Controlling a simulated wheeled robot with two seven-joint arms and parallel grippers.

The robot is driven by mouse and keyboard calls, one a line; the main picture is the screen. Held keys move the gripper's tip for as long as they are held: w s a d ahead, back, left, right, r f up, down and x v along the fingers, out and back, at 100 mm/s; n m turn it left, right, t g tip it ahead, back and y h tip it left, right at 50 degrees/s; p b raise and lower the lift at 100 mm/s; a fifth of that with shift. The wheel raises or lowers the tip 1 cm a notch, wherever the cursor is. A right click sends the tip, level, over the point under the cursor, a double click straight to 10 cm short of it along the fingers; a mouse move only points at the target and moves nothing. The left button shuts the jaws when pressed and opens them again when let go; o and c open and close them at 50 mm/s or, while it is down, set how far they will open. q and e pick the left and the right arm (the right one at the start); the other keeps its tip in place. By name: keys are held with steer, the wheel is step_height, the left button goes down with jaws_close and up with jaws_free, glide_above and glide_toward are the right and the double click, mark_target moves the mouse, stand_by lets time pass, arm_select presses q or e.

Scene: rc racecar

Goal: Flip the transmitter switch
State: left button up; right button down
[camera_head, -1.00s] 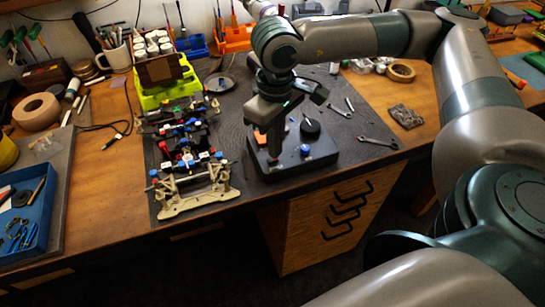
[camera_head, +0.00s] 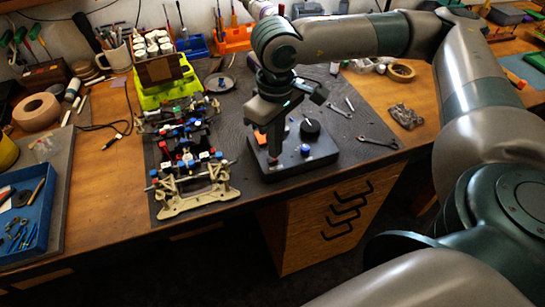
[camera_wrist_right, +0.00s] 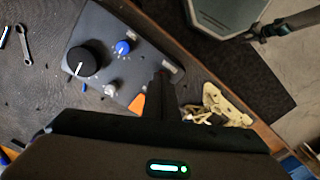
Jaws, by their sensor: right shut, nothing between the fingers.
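The transmitter is a dark grey box (camera_head: 315,158) near the front edge of the workbench mat. It carries a large black knob (camera_head: 310,129) and a blue knob (camera_head: 305,149). In the right wrist view the box (camera_wrist_right: 117,22) also shows a small silver control (camera_wrist_right: 111,88) and an orange piece (camera_wrist_right: 137,103). I cannot tell for certain which one is the switch. My right gripper (camera_head: 274,152) is shut and empty, pointing down over the left part of the box. Its fingertips (camera_wrist_right: 163,78) hide part of the box top; contact is unclear. My left gripper is not in view.
A car chassis (camera_head: 190,180) with blue and red parts lies left of the transmitter. A blue tray (camera_head: 38,215) is at the far left.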

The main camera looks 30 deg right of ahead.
steer(key=shift+f, duration=0.1)
stand_by(0.4)
steer(key=shift+f+b, duration=0.6)
steer(key=shift+b, duration=0.25)
stand_by(0.3)
steer(key=shift+s+d+f+b, duration=0.3)
steer(key=shift+s+f+b, duration=0.15)
steer(key=shift+f+b, duration=0.2)
steer(key=shift+r, duration=0.75)
steer(key=shift+w+a+r+p, duration=0.15)
steer(key=shift+r+p, duration=0.2)
steer(key=shift+r, duration=0.35)
steer(key=shift+w+a+r+p, duration=0.1)
steer(key=shift+w+r+p, duration=0.15)
steer(key=shift+r, duration=0.4)
steer(key=shift+w+a+r+p, duration=0.1)
steer(key=shift+r+p, duration=0.3)
steer(key=shift+r, duration=0.3)
steer(key=shift+d+r+p, duration=0.1)
steer(key=shift+r+p, duration=0.25)
steer(key=shift+r, duration=0.65)
